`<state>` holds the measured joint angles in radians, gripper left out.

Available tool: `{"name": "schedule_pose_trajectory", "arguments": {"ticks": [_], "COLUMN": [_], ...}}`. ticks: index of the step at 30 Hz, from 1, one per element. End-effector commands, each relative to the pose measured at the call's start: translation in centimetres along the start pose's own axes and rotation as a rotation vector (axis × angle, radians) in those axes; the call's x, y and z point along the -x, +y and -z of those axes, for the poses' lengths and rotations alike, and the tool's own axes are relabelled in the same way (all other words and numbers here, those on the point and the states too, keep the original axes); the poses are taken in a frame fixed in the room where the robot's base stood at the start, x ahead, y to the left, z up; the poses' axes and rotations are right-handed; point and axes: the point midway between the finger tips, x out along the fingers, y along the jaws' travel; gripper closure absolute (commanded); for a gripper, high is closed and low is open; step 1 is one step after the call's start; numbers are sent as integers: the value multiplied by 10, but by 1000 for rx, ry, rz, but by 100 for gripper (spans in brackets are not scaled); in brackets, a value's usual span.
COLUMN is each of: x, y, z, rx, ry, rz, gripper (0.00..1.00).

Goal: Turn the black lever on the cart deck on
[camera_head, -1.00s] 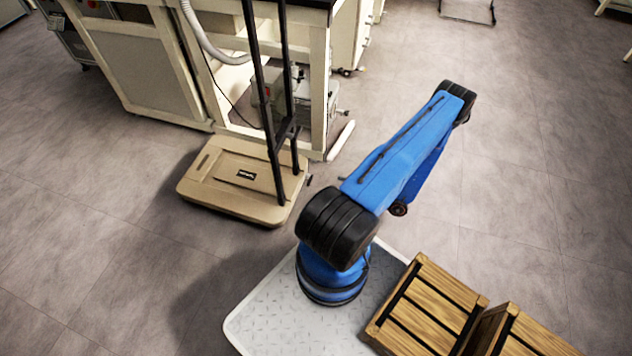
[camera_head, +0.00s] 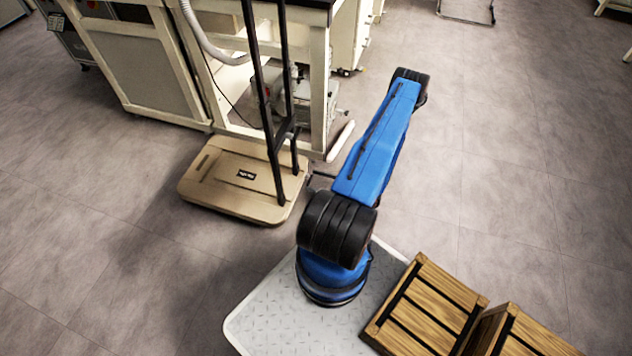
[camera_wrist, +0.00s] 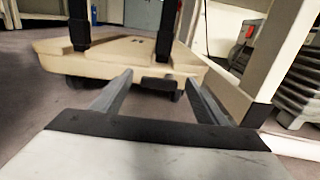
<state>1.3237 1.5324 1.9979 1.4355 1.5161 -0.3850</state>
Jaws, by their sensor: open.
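The cart has a tan deck (camera_head: 215,192) and a tall black handle frame (camera_head: 281,157). The deck's near edge (camera_wrist: 105,66) also shows in the wrist view. A small flat black lever (camera_wrist: 158,84) sticks out from that edge, low and near its right end. My gripper (camera_wrist: 159,79) is open, with its two grey fingers spread to the left and right of the lever in the picture. I cannot tell how far the lever is from the fingertips. Nothing is held. In the head view my arm mostly hides the gripper.
A cream bench frame (camera_head: 318,95) stands right behind the cart, and its leg (camera_wrist: 262,60) is close on the right in the wrist view. Grey equipment (camera_wrist: 300,90) sits beyond the leg. Wooden crates (camera_head: 425,305) are at lower right. Floor (camera_head: 520,190) to the right is clear.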

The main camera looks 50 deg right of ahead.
Motion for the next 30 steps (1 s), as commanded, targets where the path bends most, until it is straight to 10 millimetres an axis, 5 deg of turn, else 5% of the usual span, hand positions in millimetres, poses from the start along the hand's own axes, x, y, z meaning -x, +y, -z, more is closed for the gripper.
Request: {"name": "schedule_pose_trajectory", "arguments": {"ticks": [10,15,30], "x": [-2,-2,-2], "y": [0,0,-1], "z": [0,0,-2], "rx": [0,0,-112], "ry": [0,0,1], "rz": [0,-1,0], "gripper": [35,74,74]}}
